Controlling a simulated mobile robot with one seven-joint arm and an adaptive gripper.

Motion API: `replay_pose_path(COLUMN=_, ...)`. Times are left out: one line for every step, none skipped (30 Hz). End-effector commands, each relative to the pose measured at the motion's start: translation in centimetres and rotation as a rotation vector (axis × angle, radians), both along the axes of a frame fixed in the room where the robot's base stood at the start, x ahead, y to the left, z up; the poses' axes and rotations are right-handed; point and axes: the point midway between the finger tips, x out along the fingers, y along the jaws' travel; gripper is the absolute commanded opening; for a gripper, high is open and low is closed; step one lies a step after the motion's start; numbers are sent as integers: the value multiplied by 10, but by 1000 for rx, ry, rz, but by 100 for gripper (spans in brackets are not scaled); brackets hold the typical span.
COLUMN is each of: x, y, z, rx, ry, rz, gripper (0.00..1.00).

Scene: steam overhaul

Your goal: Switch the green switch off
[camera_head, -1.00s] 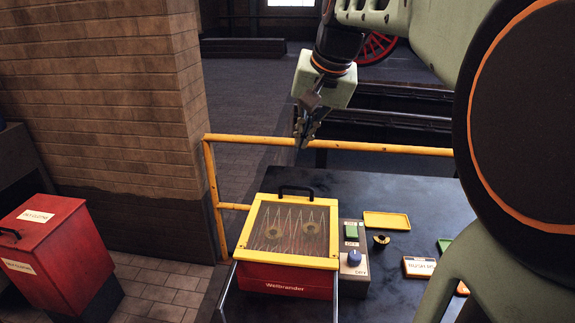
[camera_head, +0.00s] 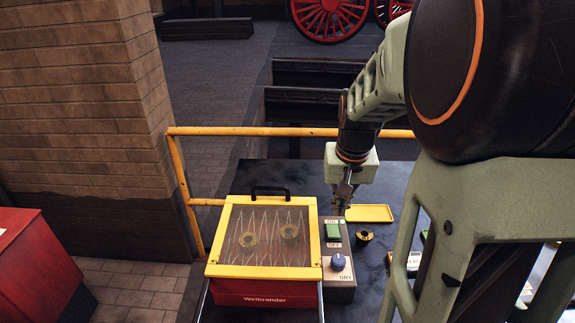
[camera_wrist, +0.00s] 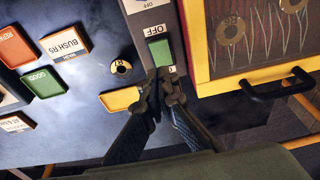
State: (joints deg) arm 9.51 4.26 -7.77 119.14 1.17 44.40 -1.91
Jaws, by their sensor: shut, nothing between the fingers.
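The green switch (camera_head: 333,230) is on the grey control panel (camera_head: 341,293) at the right side of the red and yellow box. An ON label is at its far end and an OFF label at its near end. The switch also shows in the wrist view (camera_wrist: 160,52), large and unobstructed except near its lower end. My gripper (camera_head: 339,211) is shut and empty, pointing down just behind the switch. In the wrist view its fingertips (camera_wrist: 163,74) are together right by the switch's ON end. I cannot tell whether they touch it.
A blue knob (camera_head: 338,262) is in front of the switch. The box's yellow lid (camera_head: 264,272) is shut over round parts. A yellow tray (camera_head: 370,213) and a dark ring (camera_head: 364,237) lie right of the panel. A yellow rail (camera_head: 290,131) runs behind the table.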

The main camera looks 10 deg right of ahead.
Motion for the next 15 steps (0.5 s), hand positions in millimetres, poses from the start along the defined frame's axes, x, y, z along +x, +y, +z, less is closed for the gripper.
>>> replay_pose_path(x=1, y=-1, z=-12, rx=1, ry=6, rz=0, gripper=0)
replay_pose_path(x=2, y=-1, z=-19, rx=1, ry=6, rz=0, gripper=0)
replay_pose_path(x=4, y=-1, z=-26, rx=0, ry=5, rz=1, gripper=0)
replay_pose_path(x=5, y=-2, z=-32, rx=1, ry=6, rz=1, gripper=0)
replay_pose_path(x=5, y=-2, z=-36, rx=0, ry=4, rz=0, gripper=0)
replay_pose_path(x=3, y=-1, z=-42, rx=1, ry=4, rz=0, gripper=0)
replay_pose_path(x=2, y=-1, z=-47, rx=1, ry=4, rz=0, gripper=0)
replay_pose_path(x=1, y=0, z=-51, rx=1, ry=4, rz=-1, gripper=0)
replay_pose_path(x=1, y=0, z=-55, rx=1, ry=2, rz=-1, gripper=0)
replay_pose_path(x=0, y=0, z=-58, rx=1, ry=3, rz=-1, gripper=0)
replay_pose_path(x=0, y=0, z=-60, rx=1, ry=2, rz=-1, gripper=0)
replay_pose_path(x=0, y=0, z=-63, rx=0, ry=1, rz=-1, gripper=0)
replay_pose_path(x=0, y=0, z=-65, rx=0, ry=1, rz=0, gripper=0)
replay_pose_path(x=-1, y=0, z=-66, rx=0, ry=1, rz=0, gripper=0)
replay_pose_path(x=-1, y=0, z=-67, rx=0, ry=0, rz=0, gripper=0)
